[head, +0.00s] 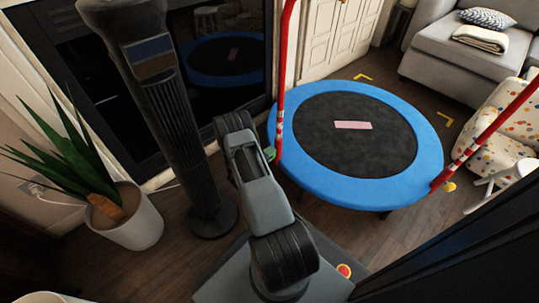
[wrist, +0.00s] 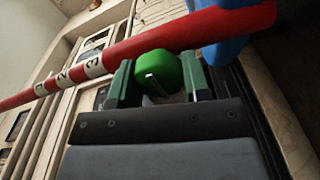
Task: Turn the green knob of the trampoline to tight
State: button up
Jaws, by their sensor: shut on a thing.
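The trampoline (head: 330,175) has a blue rim, a black mat and red poles; it stands on the floor right of my arm. The green knob (wrist: 158,72) sits on the red pole (wrist: 200,30) in the wrist view. My gripper (wrist: 158,85) has its two dark green fingers on either side of the knob, shut on it. A pale raised line shows on the knob's face. White bands with dark marks, one like a 3, lie along the pole to the left of the knob. In the head view my arm largely hides the knob.
A dark round column (head: 170,110) stands close left of my arm. A potted plant (head: 130,215) is at the left. A polka-dotted armchair (head: 500,120) and a grey sofa (head: 465,60) are at the right. A pink strip (head: 352,125) lies on the mat.

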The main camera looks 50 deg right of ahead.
jog(key=shift+w+r+m, duration=0.15)
jog(key=shift+w+m, duration=0.1)
jog(key=shift+m, duration=0.15)
jog(key=o, duration=0.7)
jog(key=shift+c, duration=0.2)
jog(key=shift+o, duration=1.4)
jog(key=shift+s, duration=0.15)
jog(key=a+p, duration=0.2)
jog(key=a, duration=0.5)
jog(key=shift+a, duration=0.25)
